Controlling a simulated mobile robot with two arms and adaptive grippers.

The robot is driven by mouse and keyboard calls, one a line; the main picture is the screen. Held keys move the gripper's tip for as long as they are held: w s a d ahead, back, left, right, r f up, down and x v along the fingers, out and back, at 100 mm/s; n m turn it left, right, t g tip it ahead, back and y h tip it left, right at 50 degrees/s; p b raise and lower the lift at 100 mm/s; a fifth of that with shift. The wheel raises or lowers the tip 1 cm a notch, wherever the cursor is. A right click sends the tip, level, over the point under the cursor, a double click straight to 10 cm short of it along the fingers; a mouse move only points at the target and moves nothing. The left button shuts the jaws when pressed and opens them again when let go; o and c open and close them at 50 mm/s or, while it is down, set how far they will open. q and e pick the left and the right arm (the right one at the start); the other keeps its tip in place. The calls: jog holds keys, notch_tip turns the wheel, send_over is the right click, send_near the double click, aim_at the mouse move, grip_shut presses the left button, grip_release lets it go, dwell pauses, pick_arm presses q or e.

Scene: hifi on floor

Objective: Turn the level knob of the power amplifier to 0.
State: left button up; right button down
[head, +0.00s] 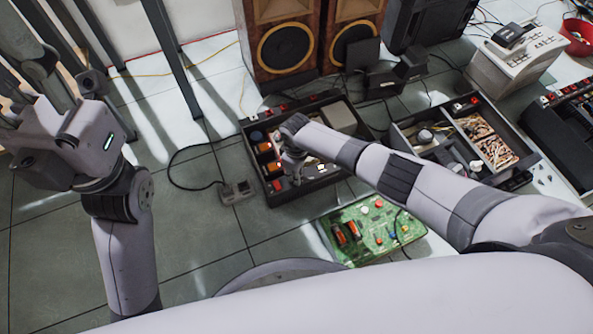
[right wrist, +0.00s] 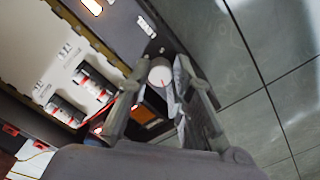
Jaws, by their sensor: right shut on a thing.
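The power amplifier (head: 323,179) is an open dark box on the floor in the middle of the head view, with parts inside. My right gripper (head: 292,160) reaches down over its left front part. In the right wrist view a pale round knob (right wrist: 160,72) sits between the fingertips of that gripper (right wrist: 158,82), which is shut on it. Any marking on the knob is too small to read. My left arm stands at the left of the head view, away from the amplifier; its finger opening cannot be made out.
Two wooden speakers (head: 284,45) stand behind the amplifier. A second open dark box (head: 525,157) lies to its right, and a green circuit board (head: 372,228) lies in front. A small socket block (head: 236,192) with a cable is on the floor at left.

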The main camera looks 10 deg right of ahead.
jog(key=n, duration=0.6)
jog(key=shift+a+n, duration=0.15)
jog(key=shift+n, duration=0.15)
jog(key=n, duration=0.5)
jog(key=shift+s, duration=0.1)
jog(key=shift+n, duration=0.6)
jog(key=c, duration=1.4)
grip_release()
jog(key=shift+c, duration=0.2)
